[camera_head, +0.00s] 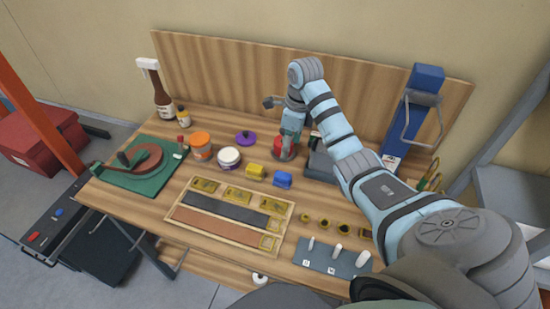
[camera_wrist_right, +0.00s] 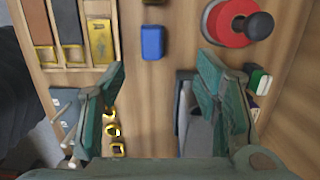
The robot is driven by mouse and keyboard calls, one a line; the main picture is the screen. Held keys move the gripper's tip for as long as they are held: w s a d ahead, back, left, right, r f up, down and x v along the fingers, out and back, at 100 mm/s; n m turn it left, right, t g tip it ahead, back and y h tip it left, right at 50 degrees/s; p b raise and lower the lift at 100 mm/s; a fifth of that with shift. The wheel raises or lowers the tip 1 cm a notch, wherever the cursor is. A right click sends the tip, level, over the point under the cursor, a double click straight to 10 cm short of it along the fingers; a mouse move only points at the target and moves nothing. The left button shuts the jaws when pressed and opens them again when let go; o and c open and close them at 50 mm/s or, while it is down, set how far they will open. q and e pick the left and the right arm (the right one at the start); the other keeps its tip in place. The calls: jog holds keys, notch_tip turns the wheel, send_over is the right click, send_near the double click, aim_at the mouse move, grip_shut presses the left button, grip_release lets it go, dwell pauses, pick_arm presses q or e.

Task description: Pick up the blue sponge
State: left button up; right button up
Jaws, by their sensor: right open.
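The blue sponge (camera_head: 283,179) lies on the wooden table, just right of a yellow block (camera_head: 255,171). The right wrist view shows the same sponge (camera_wrist_right: 152,42) ahead of the fingertips, between their two lines and touched by neither. My right gripper (camera_head: 289,137) is raised over the back of the table, behind the sponge. In the right wrist view this gripper (camera_wrist_right: 162,63) has its fingers spread wide with nothing between them. My left gripper does not show.
A red round thing with a black knob (camera_wrist_right: 235,20) stands close by. A grey stand (camera_head: 321,160) is right of it. A wooden tray (camera_head: 229,243) with gold and dark bars lies in front. Several small gold rings (camera_head: 325,222) are nearby. A wooden back panel (camera_head: 230,68) closes the rear.

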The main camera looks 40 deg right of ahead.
aim_at(283, 175)
jog(key=f+b, duration=0.2)
jog(key=s+f+b, duration=0.1)
jog(key=f+b, duration=0.2)
jog(key=s+f+b, duration=0.1)
jog(key=f+b, duration=0.1)
jog(key=b, duration=0.1)
jog(key=shift+s+a+f, duration=0.2)
jog(key=shift+a, duration=0.1)
jog(key=w+f+b, duration=0.2)
jog(key=f, duration=0.1)
jog(key=shift+a+f+b, duration=0.1)
jog(key=shift+a+b, duration=0.1)
jog(key=shift+b, duration=0.1)
jog(key=shift+w+a+f, duration=0.1)
jog(key=shift+a+f, duration=0.1)
jog(key=shift+f, duration=0.4)
jog(key=shift+w+a+f, duration=0.1)
jog(key=shift+a+f, duration=0.05)
jog(key=shift+f, duration=0.45)
jog(key=shift+s+f, duration=0.1)
jog(key=shift+f, duration=0.05)
jog(key=shift+c, duration=0.4)
jog(key=c, duration=0.6)
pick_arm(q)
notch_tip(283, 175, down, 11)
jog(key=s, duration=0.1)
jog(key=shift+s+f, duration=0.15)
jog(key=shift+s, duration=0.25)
pick_arm(e)
jog(key=c, duration=0.5)
